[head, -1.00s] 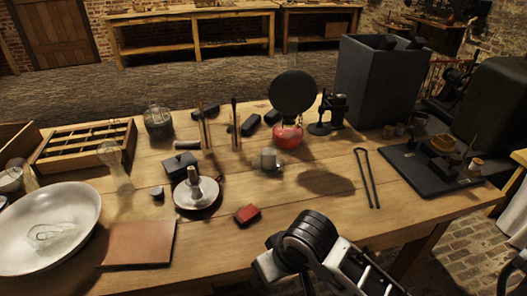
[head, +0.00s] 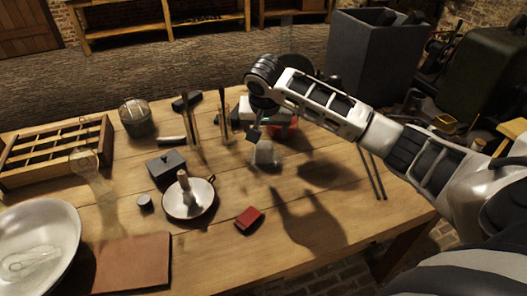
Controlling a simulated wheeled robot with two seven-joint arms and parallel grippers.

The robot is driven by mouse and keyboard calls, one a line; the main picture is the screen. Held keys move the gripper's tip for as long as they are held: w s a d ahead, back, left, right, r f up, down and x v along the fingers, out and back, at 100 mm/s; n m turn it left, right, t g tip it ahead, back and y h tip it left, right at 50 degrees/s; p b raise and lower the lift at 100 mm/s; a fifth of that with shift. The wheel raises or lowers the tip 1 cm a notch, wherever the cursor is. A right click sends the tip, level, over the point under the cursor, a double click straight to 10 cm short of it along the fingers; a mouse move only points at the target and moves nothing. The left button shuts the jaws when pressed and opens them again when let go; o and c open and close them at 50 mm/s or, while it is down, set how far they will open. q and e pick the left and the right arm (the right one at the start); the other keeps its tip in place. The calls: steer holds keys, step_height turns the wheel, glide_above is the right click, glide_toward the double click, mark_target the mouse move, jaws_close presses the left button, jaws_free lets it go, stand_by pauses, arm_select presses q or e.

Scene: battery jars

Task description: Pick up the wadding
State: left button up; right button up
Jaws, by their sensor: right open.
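No thing in the head view is clearly the wadding; a small pale grey, soft-edged piece (head: 265,156) on the table could be it, but I cannot tell. My right gripper (head: 258,134) is open and points down just above and behind this piece. One dark finger shows clearly; the other is hard to make out. I cannot tell whether the fingers touch the piece. My right arm reaches in from the right and hides much of the red burner and the black disc behind it. My left gripper is not in view.
A metal dish with an upright handle (head: 188,197) and a small red block (head: 249,220) stand nearer the front. Upright rods (head: 223,113) stand left of the gripper. Long tongs (head: 373,172) lie to the right. A large white bowl (head: 62,222) is at the left.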

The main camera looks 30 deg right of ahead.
mark_target(264, 145)
steer(key=x, duration=1)
steer(key=shift+w+a, duration=0.15)
steer(key=shift+a, duration=0.2)
steer(key=c, duration=1)
